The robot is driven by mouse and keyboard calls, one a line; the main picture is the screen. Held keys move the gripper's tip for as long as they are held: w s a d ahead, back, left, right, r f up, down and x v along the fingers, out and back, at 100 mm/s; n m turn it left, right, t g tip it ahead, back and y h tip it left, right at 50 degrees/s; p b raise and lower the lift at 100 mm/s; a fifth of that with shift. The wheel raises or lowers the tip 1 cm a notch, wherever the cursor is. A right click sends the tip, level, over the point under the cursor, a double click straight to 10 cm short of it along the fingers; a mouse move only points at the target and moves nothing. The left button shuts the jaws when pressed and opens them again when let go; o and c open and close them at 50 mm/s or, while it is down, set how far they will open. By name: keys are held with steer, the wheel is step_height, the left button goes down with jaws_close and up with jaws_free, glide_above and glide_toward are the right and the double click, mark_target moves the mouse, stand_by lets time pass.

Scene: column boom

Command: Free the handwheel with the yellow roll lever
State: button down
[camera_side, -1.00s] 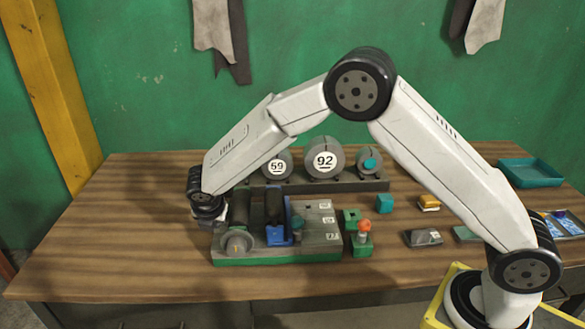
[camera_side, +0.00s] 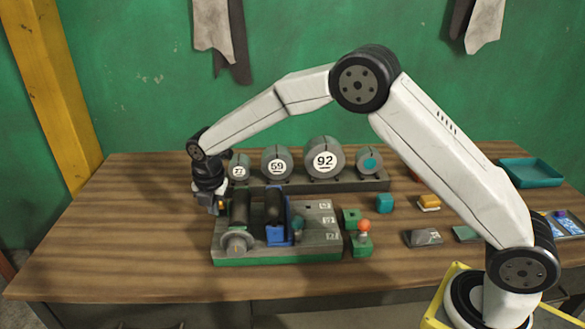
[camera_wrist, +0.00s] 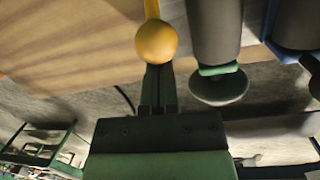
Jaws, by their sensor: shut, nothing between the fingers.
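The yellow roll lever (camera_wrist: 156,40) shows in the wrist view as a yellow ball on a yellow stem. A small yellow spot of it shows beside my gripper in the side view (camera_side: 221,204). My gripper (camera_wrist: 158,78) is shut and empty, its fingertips right by the ball; whether they touch it I cannot tell. In the side view my gripper (camera_side: 214,208) points down at the left end of the green-based roll machine (camera_side: 290,259). The grey handwheel (camera_side: 237,243) is on the machine's front left, and it also shows right of my fingers in the wrist view (camera_wrist: 219,88).
Dark rolls and a blue bracket (camera_side: 278,235) stand on the machine, close right of my gripper. Behind is a rack of numbered round weights (camera_side: 324,158). An orange-knobbed stand (camera_side: 362,243) is to the right. The table's left is clear.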

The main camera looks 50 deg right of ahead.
steer(key=shift+w+d+r+g+y, duration=0.75)
steer(key=shift+d+r+g+y, duration=0.05)
steer(key=shift+w+d+r, duration=1)
steer(key=shift+w+d, duration=0.25)
steer(key=shift+w+d+r, duration=0.2)
steer(key=shift+w+d, duration=0.3)
steer(key=shift+d, duration=0.05)
steer(key=shift+w+d+r, duration=0.15)
steer(key=shift+w+d, duration=0.3)
steer(key=shift+d, duration=0.05)
steer(key=shift+w+r, duration=0.1)
steer(key=shift+r, duration=0.05)
step_height(320, 180, up, 7)
steer(key=w+d, duration=0.2)
steer(key=shift+w+d+r, duration=0.2)
steer(key=shift+d, duration=0.15)
steer(key=shift+d+r, duration=0.1)
steer(key=shift+r, duration=0.2)
